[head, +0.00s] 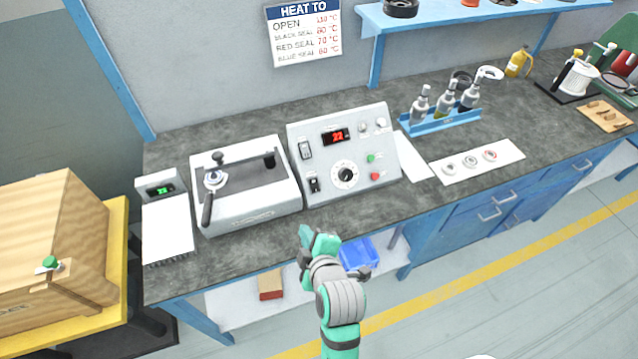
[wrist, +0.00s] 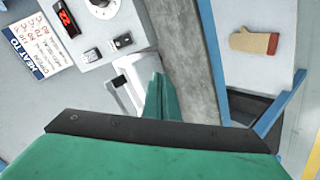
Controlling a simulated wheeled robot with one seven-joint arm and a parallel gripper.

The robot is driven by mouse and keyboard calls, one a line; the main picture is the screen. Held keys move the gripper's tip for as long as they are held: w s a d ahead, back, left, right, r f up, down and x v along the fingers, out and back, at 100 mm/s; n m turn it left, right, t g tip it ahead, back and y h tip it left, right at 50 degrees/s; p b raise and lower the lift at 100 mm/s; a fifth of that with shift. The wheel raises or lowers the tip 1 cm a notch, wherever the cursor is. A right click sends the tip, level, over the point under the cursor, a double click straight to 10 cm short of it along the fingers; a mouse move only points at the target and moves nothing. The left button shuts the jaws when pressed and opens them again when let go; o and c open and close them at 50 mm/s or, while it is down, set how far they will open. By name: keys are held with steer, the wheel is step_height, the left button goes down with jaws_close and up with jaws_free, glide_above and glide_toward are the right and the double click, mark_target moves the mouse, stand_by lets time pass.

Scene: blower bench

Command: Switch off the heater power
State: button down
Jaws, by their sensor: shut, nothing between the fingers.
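The control box (head: 320,125) stands on the bench with a sloped light front and a red display (head: 335,137) reading 22. Switch labels are too small to read. The switches also show in the wrist view (wrist: 122,40). My teal gripper (head: 318,241) is shut and empty, in front of the box near the bench's front edge, apart from the switches.
A white press-like unit (head: 250,212) with a black lever stands left of the box. A blue rack of bottles (head: 440,122) is right. Below the bench are a blue bin (head: 358,252) and a mitt (wrist: 254,42).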

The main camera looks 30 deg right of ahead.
steer(key=d+r+n+g, duration=0.1)
steer(key=d+r+n, duration=0.4)
steer(key=d+r, duration=0.3)
steer(key=shift+d+r+n, duration=0.2)
steer(key=shift+r+n, duration=0.2)
steer(key=shift+r, duration=0.55)
steer(key=shift+w, duration=0.1)
